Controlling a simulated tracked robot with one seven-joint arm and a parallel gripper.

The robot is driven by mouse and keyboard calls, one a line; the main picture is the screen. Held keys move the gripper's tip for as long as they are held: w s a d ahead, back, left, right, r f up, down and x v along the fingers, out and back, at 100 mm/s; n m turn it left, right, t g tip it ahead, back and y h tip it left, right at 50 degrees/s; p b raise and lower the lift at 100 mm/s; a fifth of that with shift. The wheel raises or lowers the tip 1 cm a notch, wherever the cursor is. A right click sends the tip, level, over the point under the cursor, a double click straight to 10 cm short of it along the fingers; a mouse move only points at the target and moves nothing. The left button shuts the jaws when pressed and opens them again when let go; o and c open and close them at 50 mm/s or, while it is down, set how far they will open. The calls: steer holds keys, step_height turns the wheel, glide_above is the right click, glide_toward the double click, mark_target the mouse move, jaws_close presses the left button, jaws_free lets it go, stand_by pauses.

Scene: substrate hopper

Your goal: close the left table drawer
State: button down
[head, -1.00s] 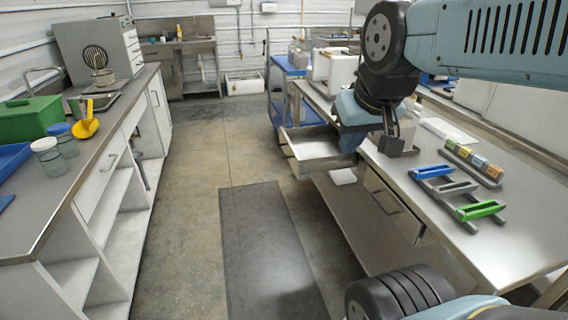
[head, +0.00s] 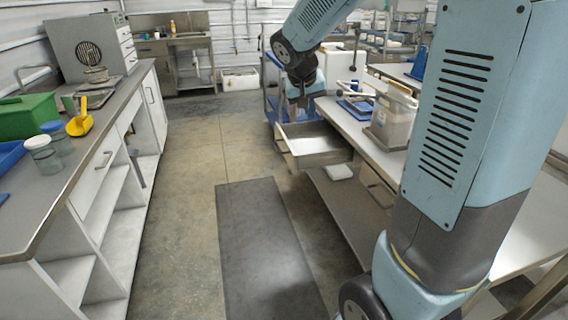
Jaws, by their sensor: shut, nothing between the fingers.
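The left table drawer (head: 318,157) is pulled out from the steel table (head: 352,128) into the aisle, and its open metal tray shows. My gripper (head: 302,110) is shut and empty. It points down near the far side of the open drawer, above it in the picture. I cannot tell whether it touches the drawer. A second drawer front with a handle (head: 377,192) sits nearer along the same table, partly hidden by my arm.
A blue cart (head: 273,98) stands behind the drawer. A white-fronted bench (head: 98,170) lines the left. The aisle with a dark mat (head: 262,245) is clear.

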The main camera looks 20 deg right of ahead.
steer(key=w+a+f+h, duration=0.1)
steer(key=w+a+f, duration=0.2)
steer(key=w+f, duration=0.8)
steer(key=h, duration=0.1)
glide_toward(291, 166)
step_height(291, 166, down, 4)
steer(key=a, duration=0.2)
steer(key=shift+n+t, duration=0.4)
steer(key=shift+w+d+r, duration=0.1)
steer(key=shift+w+d, duration=0.05)
steer(key=shift+d, duration=0.9)
steer(key=shift+w+d+r, duration=0.1)
steer(key=shift+d, duration=0.95)
